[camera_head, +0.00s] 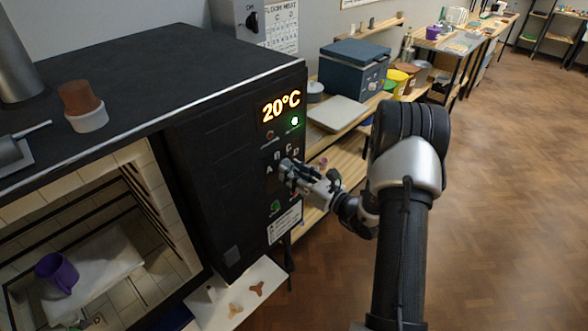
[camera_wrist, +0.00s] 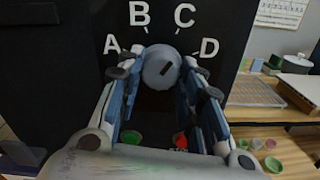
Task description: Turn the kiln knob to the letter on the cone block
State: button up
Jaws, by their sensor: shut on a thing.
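My gripper (camera_head: 287,172) is at the front panel of the black kiln (camera_head: 225,150). In the wrist view its fingers are closed on the two sides of the grey round knob (camera_wrist: 161,67). The letters A, B, C and D arc over the knob. A dark mark on the knob's face slants up and to the right, roughly toward the C. In the head view the gripper hides the knob. A small object (camera_head: 97,321) sits at the bottom of the kiln opening, partly cut off; I cannot tell whether it is the cone block. I can read no block letter.
The kiln display (camera_head: 281,106) reads 20°C, with a green light below it. A purple mug (camera_head: 57,273) is inside the open kiln. A brown and white pot (camera_head: 85,108) stands on top. Wooden shelves (camera_head: 335,190) are close to the right of the panel. Open floor lies farther right.

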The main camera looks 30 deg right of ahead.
jog(key=shift+m+p, duration=1.6)
jog(key=shift+m, duration=1.7)
jog(key=o, duration=1.1)
jog(key=shift+s, duration=0.1)
jog(key=v, duration=1.1)
jog(key=shift+s+d+r, duration=0.1)
jog(key=shift+s, duration=0.3)
